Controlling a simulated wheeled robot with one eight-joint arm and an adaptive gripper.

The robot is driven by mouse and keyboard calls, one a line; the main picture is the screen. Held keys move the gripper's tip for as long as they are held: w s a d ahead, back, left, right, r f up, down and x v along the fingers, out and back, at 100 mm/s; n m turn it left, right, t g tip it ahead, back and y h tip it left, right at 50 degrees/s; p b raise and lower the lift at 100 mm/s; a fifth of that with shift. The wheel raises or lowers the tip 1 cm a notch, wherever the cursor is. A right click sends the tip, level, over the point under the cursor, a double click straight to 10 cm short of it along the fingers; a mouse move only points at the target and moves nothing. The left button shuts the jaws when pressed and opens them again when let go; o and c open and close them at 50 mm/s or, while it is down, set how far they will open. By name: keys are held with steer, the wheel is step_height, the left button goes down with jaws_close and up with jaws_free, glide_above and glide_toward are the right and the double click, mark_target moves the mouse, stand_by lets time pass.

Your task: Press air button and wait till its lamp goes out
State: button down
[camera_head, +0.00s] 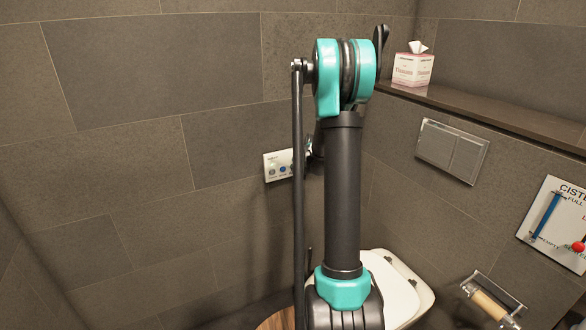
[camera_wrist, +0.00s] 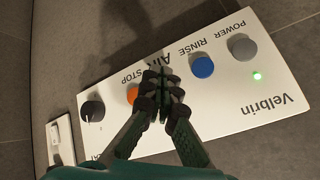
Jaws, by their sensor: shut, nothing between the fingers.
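The white Velbrin control panel (camera_wrist: 235,110) fills much of the wrist view, its lettering upside down; it also shows on the back wall in the head view (camera_head: 270,160). A grey button (camera_wrist: 242,47) is by POWER, a blue button (camera_wrist: 203,66) by RINSE and an orange button (camera_wrist: 132,93) by STOP. My gripper (camera_wrist: 163,84) is shut and empty, its fingertips in front of the spot by the AIR label. The air button and any lamp of its own are hidden behind the fingers. I cannot tell whether the fingertips touch it. A green lamp (camera_wrist: 257,76) glows near the grey button.
A black knob (camera_wrist: 93,107) is at the panel's other end. In the head view, a toilet (camera_head: 400,285) stands below, with a flush plate (camera_head: 452,150), a paper holder (camera_head: 492,300) and a cistern sign (camera_head: 558,220) on the right wall. A tissue box (camera_head: 413,68) is on the ledge.

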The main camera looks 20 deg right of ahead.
stand_by(0.5)
steer(key=shift+s+d, duration=0.15)
steer(key=shift+s, duration=0.55)
steer(key=s, duration=0.2)
steer(key=s+d, duration=0.1)
steer(key=s, duration=0.2)
stand_by(0.7)
steer(key=s+a+f+n+g, duration=0.1)
steer(key=s+a, duration=0.3)
steer(key=s, duration=0.8)
steer(key=s+a+f+n+g, duration=0.1)
steer(key=s+a, duration=0.4)
steer(key=s, duration=0.7)
steer(key=s+a+n+g, duration=0.2)
steer(key=s+a+n, duration=0.2)
steer(key=s, duration=0.8)
steer(key=shift+a+f+g+h, duration=0.3)
steer(key=shift+a+f+h, duration=0.1)
steer(key=shift+a, duration=0.05)
